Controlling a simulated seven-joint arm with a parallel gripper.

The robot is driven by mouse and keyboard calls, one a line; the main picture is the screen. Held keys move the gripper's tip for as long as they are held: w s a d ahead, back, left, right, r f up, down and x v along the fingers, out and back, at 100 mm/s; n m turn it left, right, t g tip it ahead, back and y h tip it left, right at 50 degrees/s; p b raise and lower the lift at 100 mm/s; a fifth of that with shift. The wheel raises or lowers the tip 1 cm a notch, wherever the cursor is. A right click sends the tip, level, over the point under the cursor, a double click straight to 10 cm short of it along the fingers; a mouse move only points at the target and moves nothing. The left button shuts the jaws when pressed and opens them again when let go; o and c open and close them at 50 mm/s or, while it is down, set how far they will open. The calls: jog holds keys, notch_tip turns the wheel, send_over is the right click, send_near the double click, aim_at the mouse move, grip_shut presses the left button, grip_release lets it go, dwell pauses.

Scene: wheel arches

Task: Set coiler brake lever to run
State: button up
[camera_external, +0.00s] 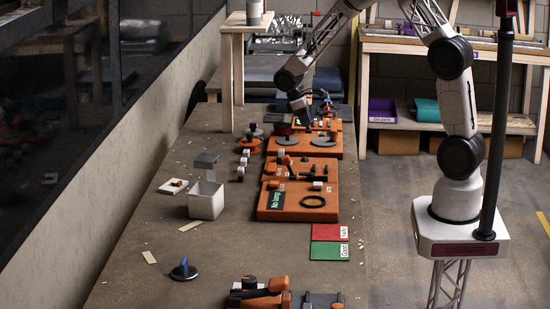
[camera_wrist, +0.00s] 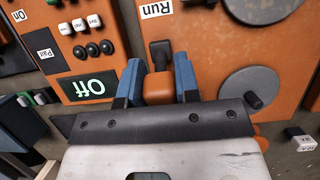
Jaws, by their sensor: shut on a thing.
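In the wrist view an orange lever grip (camera_wrist: 158,88) sits between the two blue fingers of my gripper (camera_wrist: 158,68), which are shut on it. A dark lever part (camera_wrist: 160,52) shows just beyond the grip, below a white Run label (camera_wrist: 156,9) on the orange panel (camera_wrist: 215,62). A dark sign (camera_wrist: 87,84) with green Off lettering is to the left of the fingers. In the external view my gripper (camera_external: 302,112) is low over the far orange panel (camera_external: 330,151); the lever is too small to make out there.
Grey discs (camera_wrist: 250,97) are right of my gripper, one with a dark peg. Buttons (camera_wrist: 85,35) and an On label (camera_wrist: 18,15) are at upper left. A nearer orange panel (camera_external: 330,207) holds more controls. A wooden stand (camera_external: 238,85) rises left of my arm.

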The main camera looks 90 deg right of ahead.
aim_at(314, 133)
jog(key=shift+s, duration=0.15)
jog(key=shift+s+r+t, duration=0.1)
jog(key=shift+s+t, duration=0.3)
jog(key=shift+t, duration=0.7)
jog(key=shift+s+r+t, duration=0.1)
jog(key=shift+s+t, duration=0.3)
jog(key=shift+t, duration=0.7)
jog(key=shift+s+f+t, duration=0.15)
jog(key=shift+s+t, duration=0.2)
jog(key=shift+t, duration=0.55)
jog(key=shift+s+f+t, duration=0.1)
jog(key=shift+s+t, duration=0.2)
jog(key=shift+t, duration=0.6)
jog(key=shift+s+f+t, duration=0.1)
jog(key=shift+t, duration=0.2)
jog(key=o, duration=0.9)
jog(key=shift+v, duration=3.9)
